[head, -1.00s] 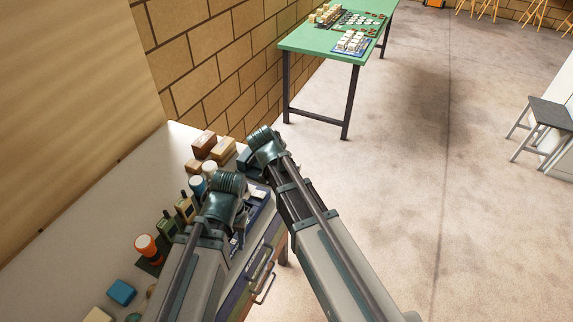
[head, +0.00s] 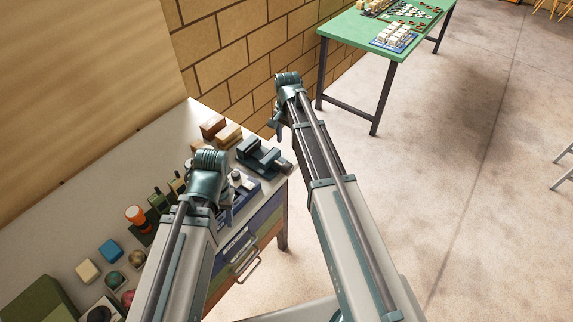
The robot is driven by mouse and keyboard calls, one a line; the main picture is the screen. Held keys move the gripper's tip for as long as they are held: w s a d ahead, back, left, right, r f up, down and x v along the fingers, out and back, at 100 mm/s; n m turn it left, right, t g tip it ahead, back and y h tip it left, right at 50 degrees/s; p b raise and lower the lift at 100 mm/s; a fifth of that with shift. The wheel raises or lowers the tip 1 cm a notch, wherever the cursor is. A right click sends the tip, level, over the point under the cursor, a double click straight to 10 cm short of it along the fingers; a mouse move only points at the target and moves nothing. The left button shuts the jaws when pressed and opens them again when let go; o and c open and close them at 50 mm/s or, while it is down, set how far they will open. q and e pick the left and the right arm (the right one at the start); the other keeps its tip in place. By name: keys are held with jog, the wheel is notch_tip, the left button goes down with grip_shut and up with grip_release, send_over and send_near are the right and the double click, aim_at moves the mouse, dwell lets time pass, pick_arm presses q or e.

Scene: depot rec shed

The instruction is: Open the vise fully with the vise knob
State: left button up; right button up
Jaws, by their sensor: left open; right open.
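My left gripper (head: 227,212) is open over the near right part of the bench, nearer to me than the vise. It partly hides a blue tray (head: 246,190) with small items.
Wooden blocks (head: 228,136) lie behind the vise. Radios (head: 159,201), an orange-topped cylinder (head: 137,217), a blue block (head: 109,251) and small balls stand along the bench (head: 75,205). A brick wall is behind. A green table (head: 350,28) stands farther off, with open floor at right.

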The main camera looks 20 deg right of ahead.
aim_at(287, 165)
notch_tip(287, 165, down, 14)
jog(key=b, duration=1.3)
jog(key=shift+r, duration=0.1)
jog(key=shift+r, duration=0.1)
jog(key=shift+c, duration=0.3)
grip_shut()
